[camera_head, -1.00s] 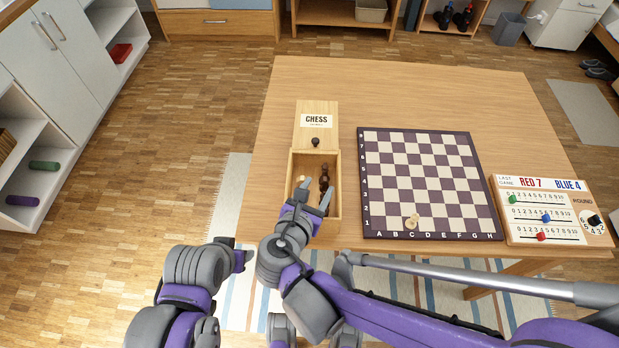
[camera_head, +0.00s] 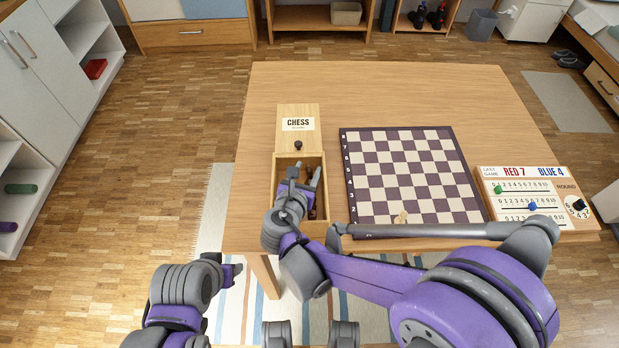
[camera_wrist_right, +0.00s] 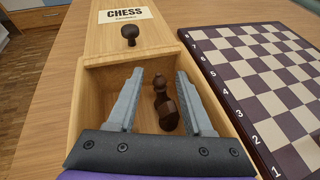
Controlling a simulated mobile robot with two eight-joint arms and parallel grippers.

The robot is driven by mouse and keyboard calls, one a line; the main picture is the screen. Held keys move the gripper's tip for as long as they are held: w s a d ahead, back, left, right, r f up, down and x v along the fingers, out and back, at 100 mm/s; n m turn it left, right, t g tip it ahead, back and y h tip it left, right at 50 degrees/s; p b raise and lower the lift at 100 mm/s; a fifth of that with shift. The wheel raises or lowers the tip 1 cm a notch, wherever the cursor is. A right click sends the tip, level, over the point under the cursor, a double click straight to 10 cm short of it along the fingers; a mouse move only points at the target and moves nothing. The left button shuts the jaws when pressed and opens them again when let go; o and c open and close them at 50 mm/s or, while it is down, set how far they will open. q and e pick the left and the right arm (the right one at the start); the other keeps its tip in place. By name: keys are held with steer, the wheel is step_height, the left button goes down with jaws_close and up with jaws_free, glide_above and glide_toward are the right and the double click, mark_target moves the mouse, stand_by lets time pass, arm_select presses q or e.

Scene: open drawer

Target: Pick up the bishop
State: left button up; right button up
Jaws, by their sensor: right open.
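The open wooden chess box (camera_head: 274,190) sits near the table's front edge, and its lid section bears a CHESS label. My left gripper (camera_head: 232,272) is low at left, away from the table.
A score board (camera_head: 545,183) stands farther right. The box's walls and dark knob (camera_wrist_right: 129,33) are close to my right gripper. The table's back is clear.

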jaws_close()
stand_by(0.4)
